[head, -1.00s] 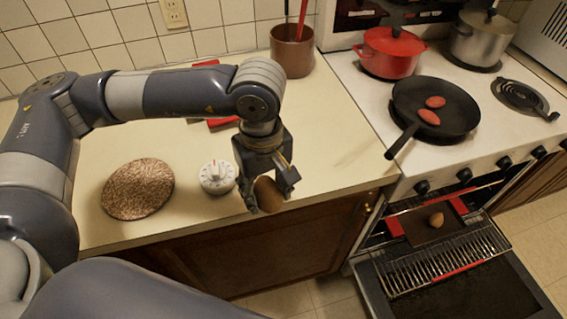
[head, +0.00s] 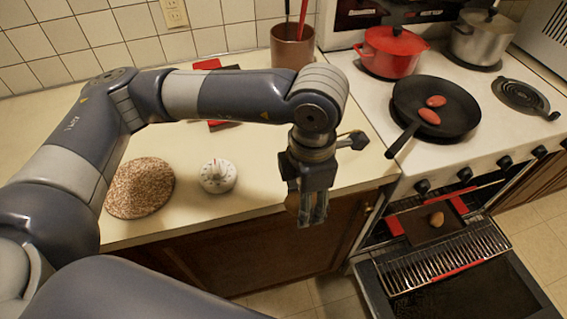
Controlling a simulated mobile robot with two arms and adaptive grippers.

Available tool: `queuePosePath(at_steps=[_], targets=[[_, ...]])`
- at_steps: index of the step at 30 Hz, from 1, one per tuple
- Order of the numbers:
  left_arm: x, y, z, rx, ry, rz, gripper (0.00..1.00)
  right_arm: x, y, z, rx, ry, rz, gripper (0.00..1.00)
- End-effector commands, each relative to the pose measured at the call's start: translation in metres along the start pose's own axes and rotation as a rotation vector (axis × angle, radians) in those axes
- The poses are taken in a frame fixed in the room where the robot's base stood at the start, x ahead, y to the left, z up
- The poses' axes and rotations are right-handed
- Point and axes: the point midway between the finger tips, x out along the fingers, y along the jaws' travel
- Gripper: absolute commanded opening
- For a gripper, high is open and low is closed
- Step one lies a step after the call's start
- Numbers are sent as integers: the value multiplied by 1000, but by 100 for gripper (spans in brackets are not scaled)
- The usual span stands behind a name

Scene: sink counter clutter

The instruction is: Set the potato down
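My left gripper (head: 311,220) hangs fingers-down just in front of the counter's front edge, left of the stove. It looks shut on a brown potato (head: 291,203), which shows only as a small part at the left of the fingers; the rest is hidden behind them. Another potato-like brown item (head: 437,219) lies on a dark tray (head: 417,232) on the pulled-out oven rack (head: 440,268), to the right of the gripper. My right gripper is out of view.
The oven door (head: 460,292) is open. On the stove, a black pan (head: 465,121) holds two reddish pieces, beside a red pot (head: 390,55). A white timer (head: 217,177), round speckled mat (head: 135,192) and brown utensil pot (head: 292,50) stand on the counter (head: 265,150).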

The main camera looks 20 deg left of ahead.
Motion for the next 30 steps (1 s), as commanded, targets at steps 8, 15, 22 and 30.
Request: queuePosePath(at_steps=[8, 15, 22, 30], targets=[[0, 0, 1, -13, -1, 0, 20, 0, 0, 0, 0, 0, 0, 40], [-2, 24, 0, -20, 1, -1, 20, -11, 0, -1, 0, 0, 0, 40], [3, 86, 0, -21, 2, 0, 20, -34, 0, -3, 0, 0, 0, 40], [10, 137, 2, -14, 0, 0, 20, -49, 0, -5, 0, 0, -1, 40]])
